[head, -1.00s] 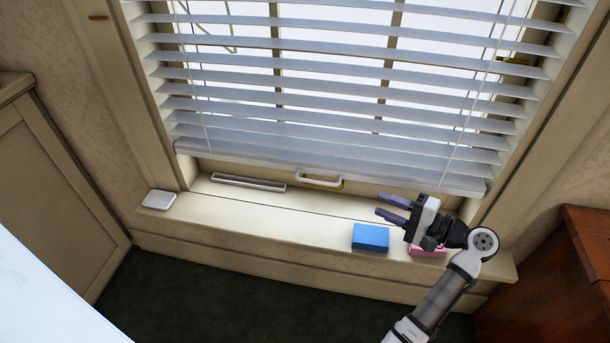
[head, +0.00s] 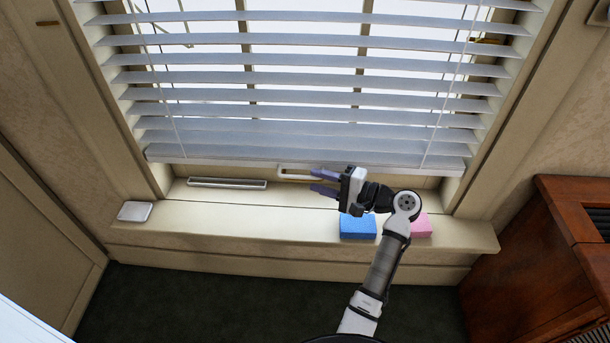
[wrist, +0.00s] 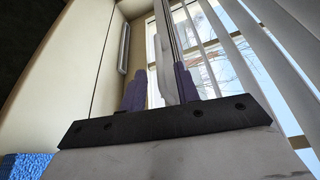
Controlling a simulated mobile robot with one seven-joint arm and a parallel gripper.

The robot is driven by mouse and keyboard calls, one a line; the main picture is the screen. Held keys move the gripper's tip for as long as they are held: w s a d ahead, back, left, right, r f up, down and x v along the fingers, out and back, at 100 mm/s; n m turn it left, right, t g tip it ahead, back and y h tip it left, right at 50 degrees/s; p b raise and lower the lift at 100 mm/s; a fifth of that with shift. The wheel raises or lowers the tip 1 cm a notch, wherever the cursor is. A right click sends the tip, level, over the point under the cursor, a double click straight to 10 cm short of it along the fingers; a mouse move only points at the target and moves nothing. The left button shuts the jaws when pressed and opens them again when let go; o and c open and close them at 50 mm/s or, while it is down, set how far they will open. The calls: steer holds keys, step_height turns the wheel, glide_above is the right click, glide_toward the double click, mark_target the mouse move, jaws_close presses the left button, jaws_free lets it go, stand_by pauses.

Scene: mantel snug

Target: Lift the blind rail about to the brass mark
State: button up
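The window blind's white bottom rail (head: 230,161) hangs low, just above the sill, with slats above it. A white loop handle (head: 290,169) sits on the rail's front. My gripper (head: 313,181) is at the handle's right end, its two purple fingers pointing left and spread apart. In the wrist view, a white upright piece (wrist: 165,60), which looks like the handle, shows between the fingers (wrist: 160,90); I cannot tell if they touch it. A small brass-coloured mark (head: 490,41) shows on the right side of the window frame, well above the rail.
The sill (head: 230,220) holds a blue block (head: 358,226) and a pink block (head: 421,225) below and beside my arm. A white square piece (head: 135,211) lies at its left end. A slotted bar (head: 227,183) lies left of the handle. A wooden cabinet (head: 535,275) stands right.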

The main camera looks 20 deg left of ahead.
mark_target(310, 178)
steer(key=shift+w+a+f, duration=0.1)
steer(key=shift+a, duration=1.05)
steer(key=shift+w+a+f, duration=0.1)
steer(key=shift+a, duration=1)
steer(key=shift+c, duration=0.2)
jaws_close()
